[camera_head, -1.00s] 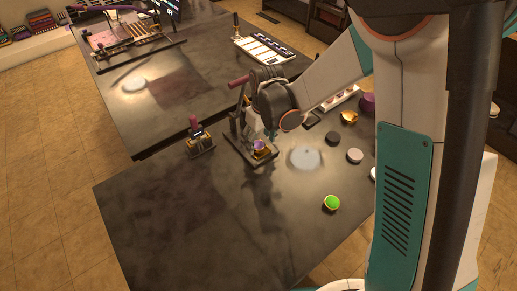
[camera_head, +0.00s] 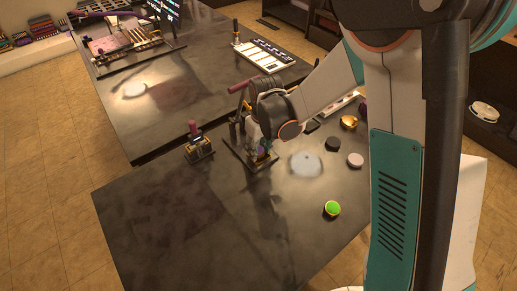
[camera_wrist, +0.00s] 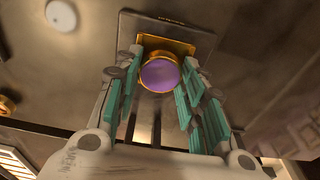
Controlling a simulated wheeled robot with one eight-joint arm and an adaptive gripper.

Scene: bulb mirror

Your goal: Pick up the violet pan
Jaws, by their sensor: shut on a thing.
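The violet pan (camera_wrist: 160,75) is a round, shiny violet disc with a gold rim. It sits at the gold block (camera_wrist: 178,46) on the dark base plate of a lever press. My gripper (camera_wrist: 162,66) has its teal fingers on either side of the pan and is shut on it. In the head view my gripper (camera_head: 262,147) is down at the press (camera_head: 240,145) and mostly covers the pan. I cannot tell whether the pan is clear of the block.
A green pan (camera_head: 332,208), a pale disc (camera_head: 306,165), a dark disc (camera_head: 333,144) and a pinkish disc (camera_head: 355,160) lie to the right. A small stamp-like device (camera_head: 198,145) stands left of the press. The table's front left is clear.

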